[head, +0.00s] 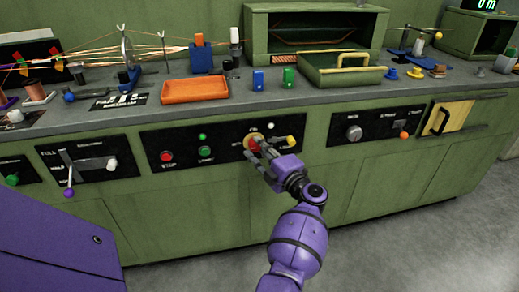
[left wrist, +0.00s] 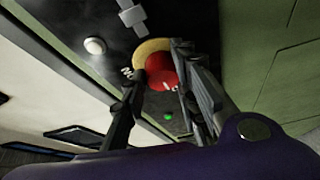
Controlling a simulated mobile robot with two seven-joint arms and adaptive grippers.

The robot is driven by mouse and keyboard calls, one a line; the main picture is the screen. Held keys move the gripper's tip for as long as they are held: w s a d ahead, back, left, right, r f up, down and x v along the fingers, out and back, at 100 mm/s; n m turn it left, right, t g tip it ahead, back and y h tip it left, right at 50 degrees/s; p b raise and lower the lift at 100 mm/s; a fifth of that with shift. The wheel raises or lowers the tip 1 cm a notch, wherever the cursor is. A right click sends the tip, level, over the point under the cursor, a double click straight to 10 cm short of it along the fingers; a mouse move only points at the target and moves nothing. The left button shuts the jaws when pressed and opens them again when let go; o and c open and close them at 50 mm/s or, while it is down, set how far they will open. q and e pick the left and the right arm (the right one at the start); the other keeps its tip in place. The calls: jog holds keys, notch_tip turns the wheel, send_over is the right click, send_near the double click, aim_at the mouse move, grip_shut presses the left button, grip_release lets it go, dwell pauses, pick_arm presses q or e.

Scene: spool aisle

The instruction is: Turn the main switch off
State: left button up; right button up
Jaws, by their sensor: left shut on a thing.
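The main switch is a red knob (head: 254,145) on a round yellow plate, set in a black panel (head: 215,151) on the front of the green bench. My left gripper (head: 262,150) reaches it from the front right and is shut on the knob. In the left wrist view the red knob (left wrist: 158,68) sits between the two fingers (left wrist: 161,88), with part of the yellow plate (left wrist: 150,46) showing behind it. The fingers hide part of the knob, and its turned position cannot be read. My right gripper is not in view.
On the same panel are a red stop button (head: 166,156), a green button (head: 205,152) and a yellow-tipped lever (head: 284,140) close to my gripper. An orange tray (head: 194,90) and several small items stand on the bench top above. Floor is free at the right.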

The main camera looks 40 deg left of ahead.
pick_arm(q)
jog(key=shift+w+r, duration=0.25)
jog(key=shift+r, duration=0.4)
jog(key=o, duration=1)
jog(key=shift+f, duration=0.1)
jog(key=shift+s+d+f, duration=0.1)
jog(key=shift+s+f, duration=0.05)
jog(key=shift+f, duration=0.15)
jog(key=v, duration=1.2)
